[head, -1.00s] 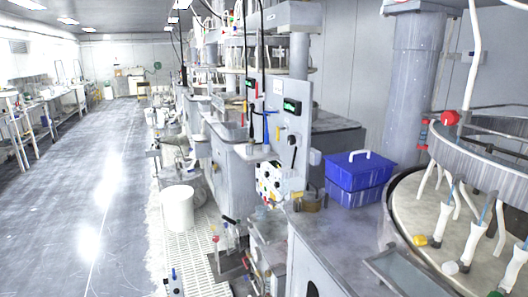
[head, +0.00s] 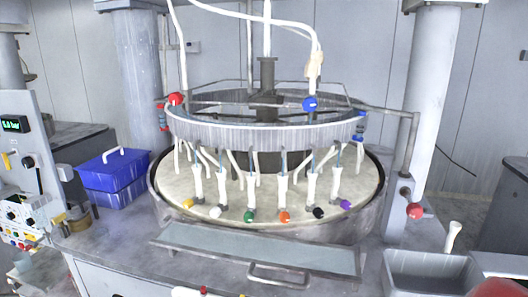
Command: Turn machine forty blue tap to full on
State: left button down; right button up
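A blue tap knob (head: 309,104) sits on the right part of the raised ring (head: 265,131) above the round polishing platen (head: 365,196). A red tap knob (head: 176,99) sits on the ring's left side. Another small blue fitting (head: 359,128) shows at the ring's right edge, partly merged with the frame. How far the blue tap is turned cannot be told from here. No machine number is readable. Neither of my grippers is in view.
A blue box (head: 112,178) with a white handle stands left of the platen. A control panel (head: 30,170) is at far left. A flat tray (head: 260,248) lies in front, a grey basin (head: 425,275) at front right. A red knob (head: 414,210) is on the right post.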

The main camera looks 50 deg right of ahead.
aim_at(309, 104)
jog(key=z, duration=0.45)
jog(key=j+z, duration=0.1)
jog(key=z, duration=0.35)
jog(key=k+z, duration=0.1)
jog(key=z, duration=0.75)
jog(key=k+j, duration=0.05)
